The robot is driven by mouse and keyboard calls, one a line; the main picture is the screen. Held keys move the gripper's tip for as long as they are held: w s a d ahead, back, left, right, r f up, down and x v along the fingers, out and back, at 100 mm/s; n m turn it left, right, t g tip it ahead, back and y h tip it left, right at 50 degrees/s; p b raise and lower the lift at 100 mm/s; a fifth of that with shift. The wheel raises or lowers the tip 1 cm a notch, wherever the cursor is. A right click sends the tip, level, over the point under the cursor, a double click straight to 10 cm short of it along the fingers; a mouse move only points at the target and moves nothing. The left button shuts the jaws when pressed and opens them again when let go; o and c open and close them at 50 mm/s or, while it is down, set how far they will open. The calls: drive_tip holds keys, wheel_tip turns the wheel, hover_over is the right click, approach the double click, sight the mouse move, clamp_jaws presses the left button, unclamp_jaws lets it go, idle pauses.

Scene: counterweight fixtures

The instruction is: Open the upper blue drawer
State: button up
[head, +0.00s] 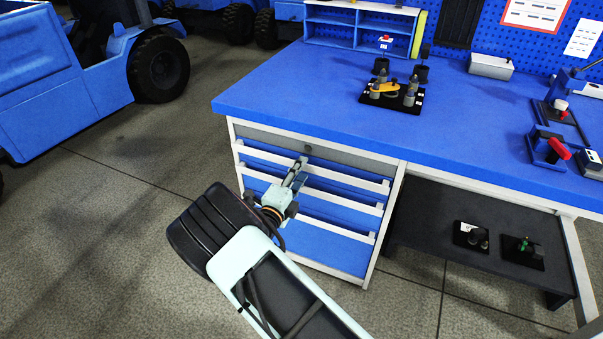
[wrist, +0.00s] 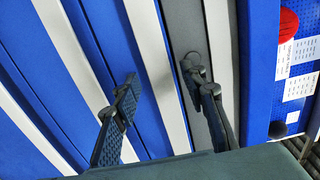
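The upper blue drawer (head: 262,165) is in the cabinet under the workbench, below a grey panel with a round lock. Its long white handle bar (head: 345,178) runs along its top edge, and the drawer looks closed. My gripper (head: 298,172) is in front of this drawer. In the wrist view, my gripper (wrist: 160,76) is open, with its two fingers apart on either side of the white handle bar (wrist: 151,60). Nothing else is between the fingers. I cannot tell whether the fingers touch the bar or how far they are from it.
More blue drawers with white handles (head: 340,200) lie below. The blue benchtop (head: 300,85) overhangs the cabinet and holds a black fixture (head: 392,97). A dark lower shelf (head: 420,225) is at the right. The floor (head: 110,230) at the left is clear up to a blue vehicle (head: 50,90).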

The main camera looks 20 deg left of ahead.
drive_tip(key=shift+w, duration=0.5)
drive_tip(key=shift+c, duration=0.2)
clamp_jaws()
